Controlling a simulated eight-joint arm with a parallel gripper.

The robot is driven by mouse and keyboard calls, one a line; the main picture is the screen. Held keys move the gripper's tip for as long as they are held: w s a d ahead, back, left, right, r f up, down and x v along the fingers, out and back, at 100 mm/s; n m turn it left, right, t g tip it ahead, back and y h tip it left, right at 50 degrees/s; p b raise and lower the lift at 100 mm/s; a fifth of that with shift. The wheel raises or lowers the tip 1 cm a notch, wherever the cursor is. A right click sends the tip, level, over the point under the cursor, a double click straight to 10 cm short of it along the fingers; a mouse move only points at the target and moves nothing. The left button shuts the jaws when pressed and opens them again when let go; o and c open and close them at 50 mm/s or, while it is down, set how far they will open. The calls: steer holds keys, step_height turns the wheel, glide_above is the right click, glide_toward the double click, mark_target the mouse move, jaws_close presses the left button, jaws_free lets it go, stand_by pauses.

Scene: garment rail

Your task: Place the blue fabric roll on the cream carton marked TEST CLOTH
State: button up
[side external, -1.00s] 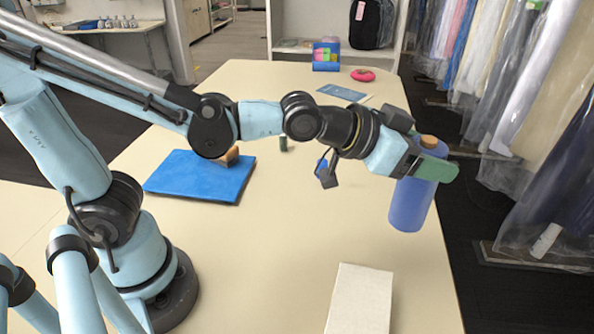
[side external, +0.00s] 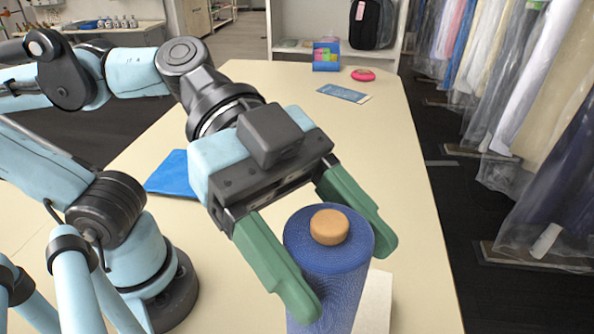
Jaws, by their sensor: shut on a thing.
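The blue fabric roll (side external: 335,290) stands about upright close to the camera, with an orange-tan knob (side external: 329,226) at its top. My gripper (side external: 346,272) is shut on the roll, one green finger on each side near its upper end. The cream carton (side external: 376,300) lies behind the roll in this view, and only its right part shows. Its marking is not visible. The lower end of the roll is cut off by the picture edge, so I cannot tell whether it touches the carton or the table.
A blue mat (side external: 170,175) lies on the table (side external: 405,215) at left, partly behind my arm. A flat blue card (side external: 344,93), a pink ring (side external: 363,75) and a blue box (side external: 326,57) sit at the far end. Bagged garments (side external: 545,200) hang along the right.

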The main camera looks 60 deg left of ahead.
steer(key=shift+s+r, duration=0.15)
steer(key=shift+s, duration=0.1)
steer(key=w+a+f, duration=0.2)
steer(key=w+f, duration=0.9)
steer(key=shift+a, duration=0.4)
stand_by(0.3)
steer(key=o, duration=1.7)
steer(key=shift+f, duration=0.1)
steer(key=shift+c, duration=0.2)
